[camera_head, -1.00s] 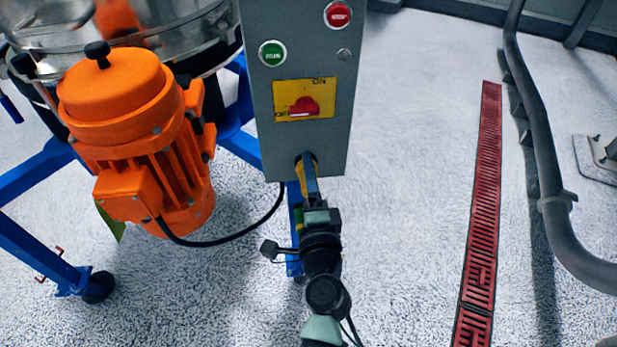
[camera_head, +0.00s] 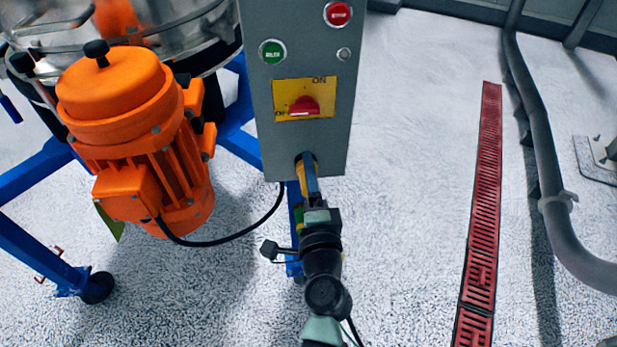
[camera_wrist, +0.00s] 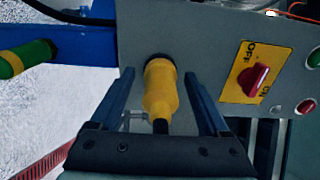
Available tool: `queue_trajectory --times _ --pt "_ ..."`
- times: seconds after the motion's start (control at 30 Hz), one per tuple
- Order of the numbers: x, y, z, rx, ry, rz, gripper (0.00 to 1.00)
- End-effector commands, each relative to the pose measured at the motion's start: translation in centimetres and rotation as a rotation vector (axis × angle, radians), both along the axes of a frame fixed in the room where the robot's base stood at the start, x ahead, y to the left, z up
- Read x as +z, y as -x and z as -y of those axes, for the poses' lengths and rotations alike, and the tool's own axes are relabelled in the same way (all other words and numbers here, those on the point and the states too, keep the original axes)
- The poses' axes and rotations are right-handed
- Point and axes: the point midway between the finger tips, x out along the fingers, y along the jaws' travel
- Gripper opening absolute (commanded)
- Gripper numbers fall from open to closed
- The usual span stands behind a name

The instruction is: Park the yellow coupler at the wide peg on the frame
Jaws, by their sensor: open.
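The yellow coupler (camera_wrist: 160,90) shows in the wrist view with its far end at a dark round opening in the underside of the grey control box (camera_wrist: 215,35). In the head view, a little of the coupler (camera_head: 301,171) shows beside a finger. My gripper (camera_wrist: 158,82) is open, with its two dark blue fingers on either side of the coupler and visible gaps between. It also shows below the box in the head view (camera_head: 308,178). The blue frame (camera_wrist: 75,45) runs left of the coupler. I cannot make out the wide peg.
A green-and-yellow fitting (camera_wrist: 28,58) sticks out by the blue frame. An orange motor (camera_head: 135,140) stands left of my arm, with a black cable (camera_head: 225,240) looping to the box. A yellow switch plate (camera_head: 303,99) is above my gripper. Floor is clear right, beside a red drain (camera_head: 480,210).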

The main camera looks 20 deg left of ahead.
Motion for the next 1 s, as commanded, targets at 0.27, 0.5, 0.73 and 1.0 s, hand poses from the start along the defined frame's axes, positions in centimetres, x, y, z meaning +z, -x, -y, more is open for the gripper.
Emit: queue_trajectory --times 0.27,0.5,0.73,1.0 --pt "0.03 0.00 0.00 0.000 0.000 0.000 0.51" --pt "0.03 0.00 0.00 0.000 -0.001 -0.001 0.07" --pt "0.03 0.00 0.00 0.000 -0.001 -0.001 0.00" --pt "-0.03 0.43 0.26 0.000 -0.001 -0.001 0.00"
